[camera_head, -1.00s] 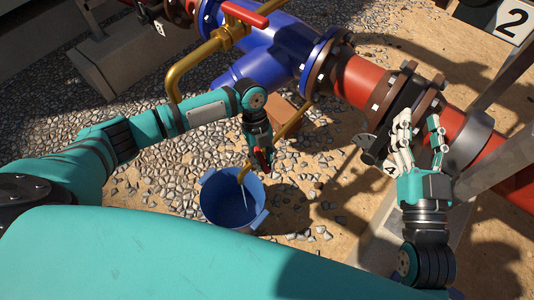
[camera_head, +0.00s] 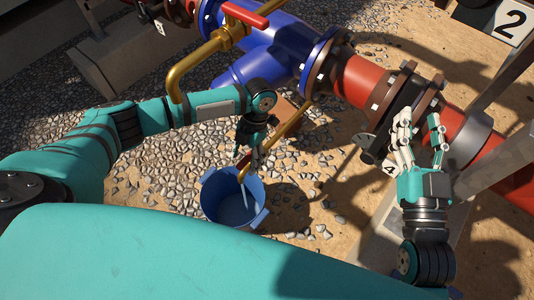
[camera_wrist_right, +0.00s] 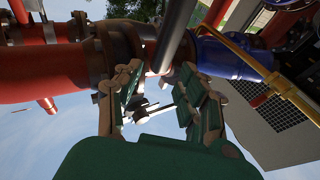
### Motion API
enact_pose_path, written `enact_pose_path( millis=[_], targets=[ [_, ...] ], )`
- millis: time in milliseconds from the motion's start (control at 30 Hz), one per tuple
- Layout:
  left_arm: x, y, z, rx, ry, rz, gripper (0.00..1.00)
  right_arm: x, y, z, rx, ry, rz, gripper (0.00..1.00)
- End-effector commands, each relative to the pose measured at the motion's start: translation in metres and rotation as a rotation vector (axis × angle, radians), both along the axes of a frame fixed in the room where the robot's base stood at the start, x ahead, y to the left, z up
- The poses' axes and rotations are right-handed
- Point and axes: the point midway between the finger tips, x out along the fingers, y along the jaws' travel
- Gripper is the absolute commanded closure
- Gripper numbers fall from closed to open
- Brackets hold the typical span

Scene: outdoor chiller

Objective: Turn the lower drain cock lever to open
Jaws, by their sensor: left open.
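The lower drain cock is a thin brass pipe (camera_head: 292,124) that slants down to a spout above the blue bucket (camera_head: 232,215). Its red lever is mostly hidden by my left gripper; only a small red patch (camera_head: 256,161) shows. A pale stream of water (camera_head: 244,194) falls from the spout into the bucket. My left gripper (camera_head: 248,152) is open, pointing down around or beside the lever; contact cannot be told. My right gripper (camera_head: 421,128) is open and empty beside the red pipe. Its spread fingers (camera_wrist_right: 158,103) also show in the right wrist view.
A blue valve body (camera_head: 275,50) and red pipe (camera_head: 368,84) cross the upper part. A thicker brass pipe (camera_head: 195,68) with a red upper lever (camera_head: 246,14) stands left of them. Grey posts stand at the right. Gravel around the bucket is clear.

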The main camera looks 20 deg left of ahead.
Motion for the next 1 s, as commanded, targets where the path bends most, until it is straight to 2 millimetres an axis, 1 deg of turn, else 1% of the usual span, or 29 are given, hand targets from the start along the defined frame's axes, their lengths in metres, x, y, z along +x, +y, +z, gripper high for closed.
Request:
enact_pose_path(
  millis=[267, 367, 733, 1000],
  targets=[
    [0.0, 0.0, 0.0, -0.001, 0.0, 0.0, 0.3, 0.0, 0.0, 0.0, 0.0, 0.001, 0.0, 0.6],
    [0.0, 0.0, 0.0, -0.001, 0.0, 0.0, 0.3, 0.001, 0.0, -0.004, -0.005, 0.019, -0.001, 0.6],
    [0.0, 0.0, 0.0, -0.001, 0.0, 0.0, 0.3, 0.003, -0.005, -0.047, -0.056, 0.213, -0.013, 0.6],
    [0.003, -0.002, 0.011, -0.001, 0.0, 0.0, 0.3, -0.001, -0.011, -0.077, -0.101, 0.387, -0.024, 0.6]
  ],
)
